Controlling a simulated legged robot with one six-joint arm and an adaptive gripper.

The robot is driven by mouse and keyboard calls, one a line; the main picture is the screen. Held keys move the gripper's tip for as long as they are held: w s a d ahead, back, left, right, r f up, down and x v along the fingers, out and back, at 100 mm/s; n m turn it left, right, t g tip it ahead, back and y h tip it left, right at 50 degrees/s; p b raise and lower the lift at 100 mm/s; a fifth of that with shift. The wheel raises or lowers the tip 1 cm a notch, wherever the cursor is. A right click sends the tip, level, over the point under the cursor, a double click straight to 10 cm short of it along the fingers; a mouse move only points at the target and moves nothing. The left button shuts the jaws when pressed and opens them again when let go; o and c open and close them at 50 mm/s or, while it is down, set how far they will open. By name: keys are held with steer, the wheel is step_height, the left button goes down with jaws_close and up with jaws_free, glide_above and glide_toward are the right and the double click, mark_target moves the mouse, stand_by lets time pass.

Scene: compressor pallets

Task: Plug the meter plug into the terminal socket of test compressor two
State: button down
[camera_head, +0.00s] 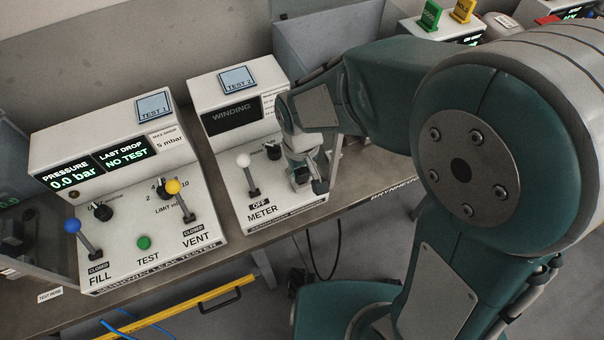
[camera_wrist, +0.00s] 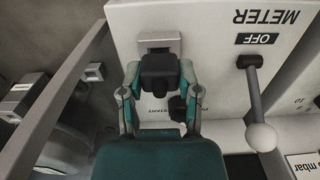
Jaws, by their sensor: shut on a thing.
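The black meter plug (camera_wrist: 158,73) is between the two fingers of my gripper (camera_wrist: 159,70) in the wrist view, and my gripper is shut on it. The plug is right by a square metal fitting (camera_wrist: 160,41) on the white meter box (camera_wrist: 205,18). I cannot tell whether it sits in the fitting or just in front of it. In the head view my gripper (camera_head: 308,178) is low over the right side of the meter box (camera_head: 233,181), under the TEST 2 sign (camera_head: 237,79). I cannot pick out test compressor two or its terminal socket.
The meter lever with a white knob (camera_head: 244,161) stands left of my gripper, labelled OFF. The leak tester (camera_head: 120,220) with several levers stands further left. A black cable (camera_head: 338,250) hangs below the bench edge. A pale rail (camera_wrist: 62,88) crosses the wrist view's left.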

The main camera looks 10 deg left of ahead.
mark_target(301, 169)
steer(key=shift+r, duration=2.4)
